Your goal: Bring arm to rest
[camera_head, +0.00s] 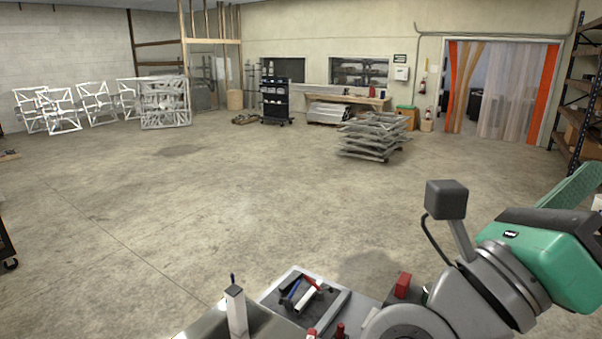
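My arm, grey with green covers, is folded at the lower right of the head view and runs off the right edge. Its gripper end is not clearly seen here, so I cannot tell what it holds. Beside the arm's base, on my own body, a small dark tray (276,298) holds a tool with a blue part and a red part (300,291).
Concrete floor (220,210) is wide and clear ahead. A stack of metal frames (372,137) stands mid-right, a black tool cart (275,100) behind it. White frames (95,103) line the left wall. Shelving (582,90) stands at right beside a strip-curtain doorway (500,90).

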